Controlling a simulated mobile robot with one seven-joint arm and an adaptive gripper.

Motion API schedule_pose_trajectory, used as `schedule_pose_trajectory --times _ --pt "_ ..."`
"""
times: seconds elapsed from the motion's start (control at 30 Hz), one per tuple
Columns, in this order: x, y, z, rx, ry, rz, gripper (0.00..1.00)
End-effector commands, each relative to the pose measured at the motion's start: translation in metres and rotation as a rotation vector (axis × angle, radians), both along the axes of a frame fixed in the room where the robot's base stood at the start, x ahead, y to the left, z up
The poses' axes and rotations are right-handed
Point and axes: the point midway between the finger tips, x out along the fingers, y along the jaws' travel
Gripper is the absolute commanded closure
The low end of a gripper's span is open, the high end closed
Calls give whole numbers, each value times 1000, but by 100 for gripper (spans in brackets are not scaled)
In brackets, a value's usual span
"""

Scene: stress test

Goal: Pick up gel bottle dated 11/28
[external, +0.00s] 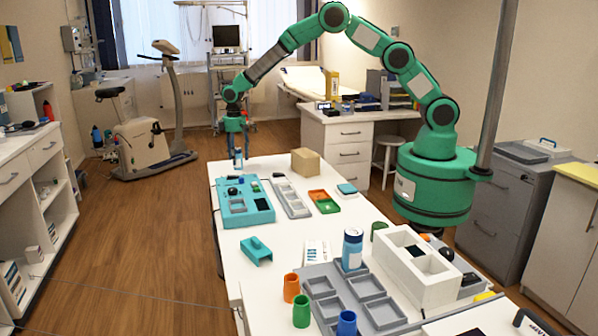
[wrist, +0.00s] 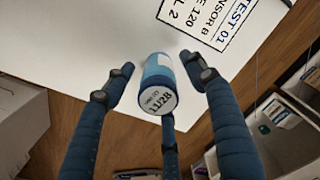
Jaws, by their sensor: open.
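The gel bottle (wrist: 161,86) is blue with a white end that reads 11/28 in the wrist view. It stands between the fingers of my gripper (wrist: 158,92), which are spread around it and look apart from it. In the external view, my gripper (external: 236,140) points down at the far left end of the white table, and the small bottle (external: 238,158) is just below it. A larger blue and white can-like bottle (external: 352,249) stands near the middle front of the table; I cannot read a date on it.
A cardboard box (external: 306,162), a teal tray (external: 262,207) and grey trays (external: 291,197) lie on the table (external: 300,243). A white divided box (external: 440,290) and several coloured cups stand at the front. The wrist view shows a printed label (wrist: 222,22) beside the bottle.

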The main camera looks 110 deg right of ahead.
Motion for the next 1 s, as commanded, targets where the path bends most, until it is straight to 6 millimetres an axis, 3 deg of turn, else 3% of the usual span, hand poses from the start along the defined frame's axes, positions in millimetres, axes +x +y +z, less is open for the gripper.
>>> schedule_pose_trajectory --times 0.1,0.27,0.83,0.87,1.0 --pt "-1 0 -18 1 3 0 44" --pt "0 -1 -28 0 1 0 44" --pt "0 -1 -29 0 0 0 44" --pt "-1 -1 -29 0 0 0 46" --pt "0 -1 -29 0 0 0 74"
